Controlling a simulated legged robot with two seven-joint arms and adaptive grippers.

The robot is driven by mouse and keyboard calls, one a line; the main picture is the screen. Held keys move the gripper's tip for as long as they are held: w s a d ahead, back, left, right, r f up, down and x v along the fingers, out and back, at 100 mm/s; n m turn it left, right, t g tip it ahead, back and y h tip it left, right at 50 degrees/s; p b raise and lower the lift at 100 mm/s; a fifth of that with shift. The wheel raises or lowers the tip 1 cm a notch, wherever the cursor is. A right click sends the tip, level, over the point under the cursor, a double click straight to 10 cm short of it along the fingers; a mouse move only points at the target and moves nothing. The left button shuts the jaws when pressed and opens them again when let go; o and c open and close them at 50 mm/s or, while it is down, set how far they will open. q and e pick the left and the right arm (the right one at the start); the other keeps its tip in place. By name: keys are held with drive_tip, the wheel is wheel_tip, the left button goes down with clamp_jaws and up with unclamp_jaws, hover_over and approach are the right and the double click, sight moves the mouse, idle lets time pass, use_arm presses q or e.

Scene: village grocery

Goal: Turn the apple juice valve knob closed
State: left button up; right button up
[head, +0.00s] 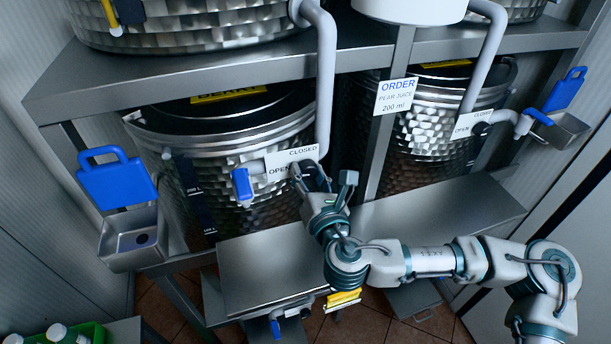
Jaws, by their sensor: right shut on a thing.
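My right gripper (308,178) is at the valve beside the white OPEN/CLOSED label (291,161) on the left lower tank. It is shut on the valve knob, which its fingers mostly hide, so the knob's exact angle cannot be told. A blue-handled spout (242,184) stands just left of the label. The left lower tank (230,140) is hammered steel with a dark lid; its yellow sign is cut off by the shelf, so I cannot read which juice it holds. My left gripper is not in view.
A second tank (425,135) with its own OPEN/CLOSED label (472,124) stands right. An order card (396,96) reads pear juice, 200 ml. A grey pipe (326,90) runs close above the gripper. Green crate (92,331) lower left.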

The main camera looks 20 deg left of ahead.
drive_tip(key=m+b, duration=0.2)
drive_tip(key=m, duration=0.1)
drive_tip(key=shift+f+m, duration=0.1)
drive_tip(key=shift+m, duration=0.3)
drive_tip(key=m+b, duration=0.1)
drive_tip(key=m, duration=0.2)
drive_tip(key=m+b, duration=0.1)
drive_tip(key=m, duration=0.3)
drive_tip(key=shift+m, duration=0.4)
drive_tip(key=m, duration=0.3)
drive_tip(key=shift+s+g, duration=0.1)
drive_tip(key=shift+g, duration=0.2)
drive_tip(key=shift+d+m, duration=0.15)
drive_tip(key=shift+m, duration=0.15)
drive_tip(key=shift+f, duration=0.1)
drive_tip(key=o, duration=1.1)
drive_tip(key=shift+d, duration=0.1)
drive_tip(key=shift+o, duration=0.2)
drive_tip(key=shift+d+r, duration=0.15)
drive_tip(key=shift+r, duration=0.05)
